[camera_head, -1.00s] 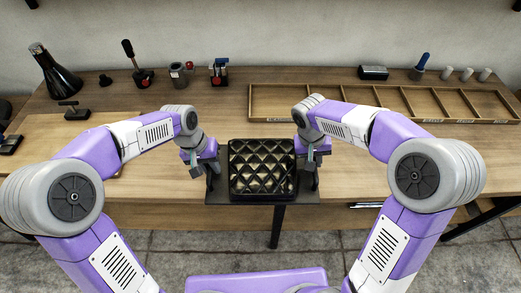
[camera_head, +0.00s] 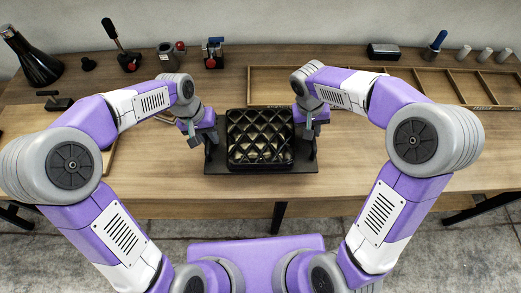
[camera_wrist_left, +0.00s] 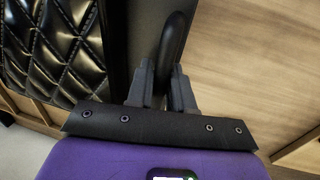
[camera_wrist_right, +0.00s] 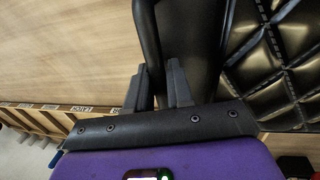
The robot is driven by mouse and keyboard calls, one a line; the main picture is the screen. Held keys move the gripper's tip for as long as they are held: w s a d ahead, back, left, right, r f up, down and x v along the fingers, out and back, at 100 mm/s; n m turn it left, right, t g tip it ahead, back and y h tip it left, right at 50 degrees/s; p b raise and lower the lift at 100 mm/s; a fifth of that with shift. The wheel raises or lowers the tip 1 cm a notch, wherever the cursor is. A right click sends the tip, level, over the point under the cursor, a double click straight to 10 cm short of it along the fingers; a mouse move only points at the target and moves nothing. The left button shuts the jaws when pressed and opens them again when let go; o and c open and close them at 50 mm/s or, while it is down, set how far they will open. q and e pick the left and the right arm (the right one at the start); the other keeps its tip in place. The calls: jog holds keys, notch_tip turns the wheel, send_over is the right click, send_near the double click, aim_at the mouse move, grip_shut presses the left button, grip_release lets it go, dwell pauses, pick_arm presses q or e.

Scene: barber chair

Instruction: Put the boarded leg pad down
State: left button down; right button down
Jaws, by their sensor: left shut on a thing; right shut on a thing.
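The boarded leg pad is a black, shiny quilted cushion (camera_head: 260,140) on a dark flat board (camera_head: 304,165) with a loop handle at each side. It appears level over the table's front part; I cannot tell whether its board touches the wood. My left gripper (camera_head: 209,142) is shut on the left handle (camera_wrist_left: 174,45), beside the cushion (camera_wrist_left: 60,55). My right gripper (camera_head: 311,130) is shut on the right handle (camera_wrist_right: 147,40), with the cushion (camera_wrist_right: 285,60) alongside in the right wrist view. The board's underside is hidden.
The wooden table (camera_head: 380,175) has bare surface on both sides of the board. A divided wooden tray (camera_head: 455,85) lies behind to the right. A black flask (camera_head: 30,58), a clamp (camera_head: 213,53) and other small tools stand along the back.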

aim_at(212, 145)
pick_arm(q)
jog(key=shift+f, duration=0.15)
pick_arm(e)
jog(key=shift+f, duration=0.15)
